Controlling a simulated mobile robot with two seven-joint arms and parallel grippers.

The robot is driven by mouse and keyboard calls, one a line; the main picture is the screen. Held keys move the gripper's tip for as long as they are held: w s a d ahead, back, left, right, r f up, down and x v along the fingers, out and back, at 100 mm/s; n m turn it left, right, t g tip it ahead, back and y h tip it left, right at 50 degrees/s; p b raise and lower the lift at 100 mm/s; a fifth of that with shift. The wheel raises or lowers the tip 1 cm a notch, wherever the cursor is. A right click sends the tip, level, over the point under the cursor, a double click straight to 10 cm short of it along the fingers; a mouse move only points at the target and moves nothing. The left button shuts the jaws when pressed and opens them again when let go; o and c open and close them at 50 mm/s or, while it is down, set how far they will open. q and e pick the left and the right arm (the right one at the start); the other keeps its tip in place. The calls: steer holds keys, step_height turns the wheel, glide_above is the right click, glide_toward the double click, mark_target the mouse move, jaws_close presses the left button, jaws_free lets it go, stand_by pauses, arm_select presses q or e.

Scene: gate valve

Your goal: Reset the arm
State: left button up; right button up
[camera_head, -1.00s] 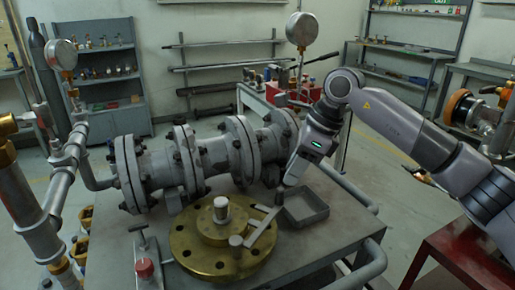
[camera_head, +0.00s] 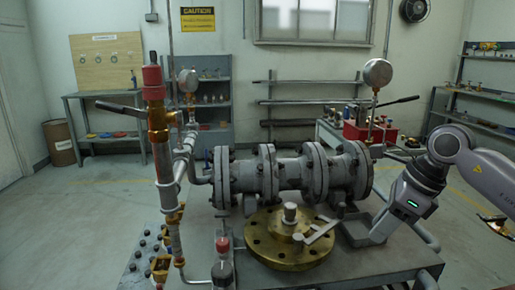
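My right arm comes in from the right, and its gripper (camera_head: 378,236) points down and left over the grey open tray (camera_head: 352,238) on the bench. Its fingertips are small and dark, and I cannot tell whether they are open or shut. The gripper is apart from the flat grey handle (camera_head: 321,232) on the round brass flange (camera_head: 287,252). A metal stem (camera_head: 290,212) stands up at the middle of the flange. My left gripper is not in view.
A flanged grey pipe (camera_head: 292,176) runs behind the brass flange. A vertical pipe with a red-topped brass valve (camera_head: 155,110) and a long dark lever stands at left.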

steer(key=s+a+f+m+y+p, duration=0.1)
steer(key=s+a+m+y, duration=0.25)
steer(key=a+y, duration=0.5)
steer(key=s+a+f+m+y+p, duration=0.1)
steer(key=s+a+f+m+y, duration=0.25)
steer(key=a, duration=0.75)
steer(key=s+d+f+m+t+h+p, duration=0.15)
steer(key=d+f+m+t+h, duration=0.45)
steer(key=m, duration=0.9)
steer(key=s+d+f+m+t+h+p, duration=0.1)
steer(key=s+d+f+m+t+h, duration=0.15)
steer(key=d+f+m+t, duration=0.85)
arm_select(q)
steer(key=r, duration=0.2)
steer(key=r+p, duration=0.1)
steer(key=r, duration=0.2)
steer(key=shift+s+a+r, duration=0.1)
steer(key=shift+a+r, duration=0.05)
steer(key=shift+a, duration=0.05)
arm_select(e)
steer(key=s+f+m+g+h, duration=0.2)
steer(key=s+f+m+g, duration=0.2)
steer(key=s+m, duration=0.2)
steer(key=s+a+f+m+g+h, duration=0.1)
steer(key=s+f+m+g+h, duration=0.2)
steer(key=s+m+g, duration=0.2)
steer(key=shift+s+a+f+m, duration=0.25)
steer(key=shift+s+f+m, duration=0.1)
steer(key=shift+s+m, duration=0.45)
